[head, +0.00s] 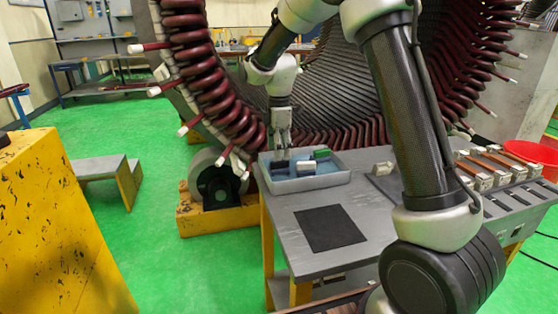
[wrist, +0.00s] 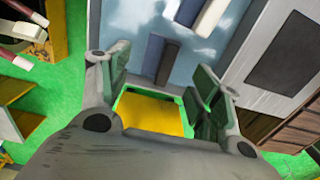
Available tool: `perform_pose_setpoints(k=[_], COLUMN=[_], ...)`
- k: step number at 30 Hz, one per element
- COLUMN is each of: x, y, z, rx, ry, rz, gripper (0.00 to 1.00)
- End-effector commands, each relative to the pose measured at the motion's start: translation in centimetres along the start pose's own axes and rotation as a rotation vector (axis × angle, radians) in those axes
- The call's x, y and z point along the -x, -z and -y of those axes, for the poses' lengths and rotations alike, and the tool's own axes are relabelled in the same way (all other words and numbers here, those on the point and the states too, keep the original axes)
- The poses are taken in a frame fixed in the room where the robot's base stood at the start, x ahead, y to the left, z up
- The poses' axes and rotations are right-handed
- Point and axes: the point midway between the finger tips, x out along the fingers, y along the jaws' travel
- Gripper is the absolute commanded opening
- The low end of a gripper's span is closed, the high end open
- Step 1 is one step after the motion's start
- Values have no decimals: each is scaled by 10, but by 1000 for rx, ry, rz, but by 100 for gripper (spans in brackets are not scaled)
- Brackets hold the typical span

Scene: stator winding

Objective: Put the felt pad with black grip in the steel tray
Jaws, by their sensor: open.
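The steel tray (head: 322,182) stands at the back left corner of the grey table. Its bluish floor (wrist: 112,18) fills the top of the wrist view. A pad with a dark grip (head: 280,167), which looks like the felt pad with black grip, lies in the tray's left part; in the wrist view it appears as a dark bar (wrist: 153,55) beside a blue strip. My gripper (head: 281,143) points down just above it. In the wrist view my gripper (wrist: 160,78) has its fingers apart with nothing between them.
A green-topped block (head: 321,154) and a pale block (head: 305,168) share the tray. A black mat (head: 330,228) lies bare on the table. A small grey-white piece (head: 383,168) sits right of the tray, with copper-coloured bars (head: 486,165) farther right. The stator's coils rise close behind.

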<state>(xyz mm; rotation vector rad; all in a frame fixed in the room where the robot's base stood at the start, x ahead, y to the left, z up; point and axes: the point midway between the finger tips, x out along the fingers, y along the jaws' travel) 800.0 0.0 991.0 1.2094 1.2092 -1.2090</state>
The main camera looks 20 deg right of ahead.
Motion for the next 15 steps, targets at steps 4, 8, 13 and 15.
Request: perform_pose_setpoints(k=[4, 8, 13, 15], x=[35, 56, 70, 72], y=[0, 0, 0, 0], z=[-1, -1, 0, 0], rx=[0, 0, 0, 0], ry=[-4, -3, -1, 0], rz=[-1, -1, 0, 0], gripper=[64, 64, 64, 64])
